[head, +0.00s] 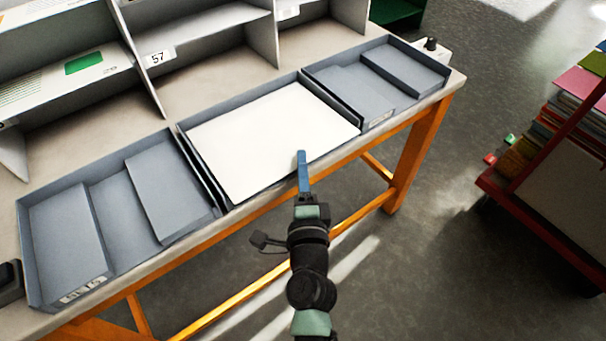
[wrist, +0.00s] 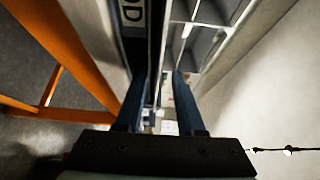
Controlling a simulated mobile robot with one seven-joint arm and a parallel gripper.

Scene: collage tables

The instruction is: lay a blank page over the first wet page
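A plain white page (head: 270,135) lies flat in the middle grey tray (head: 188,150) on the table. I cannot tell whether it is wet or blank, or whether it is one sheet or several. My gripper (head: 302,157) is at the front edge of this tray, with its blue fingers overlapping the page's near edge in the head view. In the wrist view, the two fingers of my gripper (wrist: 160,82) stand apart with a gap between them, and I see no page held there. The exact height of the fingertips above the tray is unclear.
A left tray (head: 84,187) and a right tray (head: 304,70) hold grey inserts and no visible page. Grey shelves (head: 205,22) stand behind on the table (head: 190,85). An orange table leg (head: 414,160) is at right. A red cart (head: 530,200) with colourful stacks stands further right.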

